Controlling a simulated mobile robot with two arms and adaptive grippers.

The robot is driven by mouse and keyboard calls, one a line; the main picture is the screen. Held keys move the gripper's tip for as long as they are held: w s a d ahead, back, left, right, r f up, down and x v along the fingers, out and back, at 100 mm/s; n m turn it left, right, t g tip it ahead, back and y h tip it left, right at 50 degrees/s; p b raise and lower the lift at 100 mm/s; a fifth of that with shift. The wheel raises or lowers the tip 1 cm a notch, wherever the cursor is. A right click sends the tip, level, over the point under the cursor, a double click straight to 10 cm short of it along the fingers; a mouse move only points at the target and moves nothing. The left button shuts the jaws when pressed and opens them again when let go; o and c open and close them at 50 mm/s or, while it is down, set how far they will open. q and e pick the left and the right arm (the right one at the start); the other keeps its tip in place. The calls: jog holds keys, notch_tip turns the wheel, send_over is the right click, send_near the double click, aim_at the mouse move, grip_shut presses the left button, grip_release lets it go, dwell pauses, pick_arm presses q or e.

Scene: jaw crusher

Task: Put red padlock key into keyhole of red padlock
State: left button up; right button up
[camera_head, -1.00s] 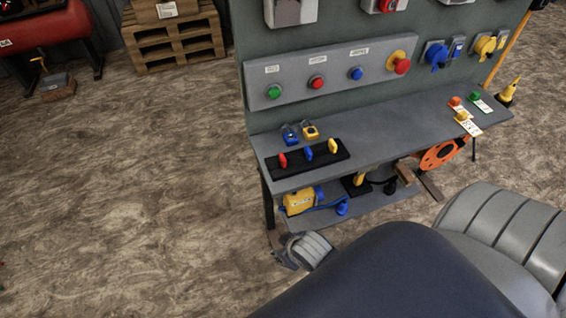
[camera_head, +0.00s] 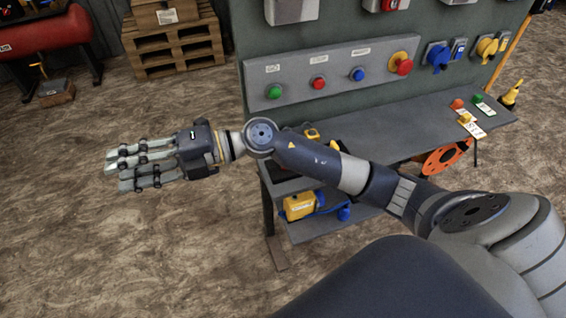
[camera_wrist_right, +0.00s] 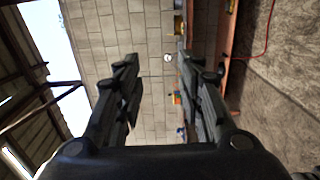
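My right gripper (camera_head: 115,168) is stretched out at the left in the head view, above bare floor, with nothing in it. In the right wrist view its fingers (camera_wrist_right: 157,62) are spread apart with an empty gap. My right arm crosses in front of the bench and hides the red key and most of the black key rack. A yellow padlock (camera_head: 312,134) shows just above my arm, and a bit of the yellow key (camera_head: 335,145) beside it. I cannot make out a red padlock for sure. My left gripper is out of view.
The grey workbench (camera_head: 400,133) carries a control panel (camera_head: 330,78) with buttons. Small red-orange, green and yellow pieces with white tags (camera_head: 470,129) lie at its right end. A yellow case (camera_head: 300,205) sits on the lower shelf.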

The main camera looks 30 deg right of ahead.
jog(key=w+d+f+n+g+h, duration=0.2)
jog(key=d+f+n+g+h, duration=0.15)
jog(key=d+f+h, duration=0.65)
jog(key=w+d+f+m+g+h, duration=0.2)
jog(key=d+h, duration=0.5)
jog(key=d, duration=1.6)
jog(key=shift+m+t, duration=0.25)
jog(key=shift+m, duration=0.4)
jog(key=f, duration=0.2)
jog(key=s+f, duration=0.1)
jog(key=f, duration=0.1)
jog(key=shift+d, duration=0.15)
jog(key=shift+s+d+f+p, duration=0.15)
jog(key=shift+f+p, duration=0.25)
jog(key=shift+f, duration=1.15)
jog(key=shift+s+d+f+p, duration=0.15)
jog(key=shift+f+p, duration=0.25)
jog(key=shift+f, duration=1.1)
jog(key=shift+a, duration=0.1)
grip_shut()
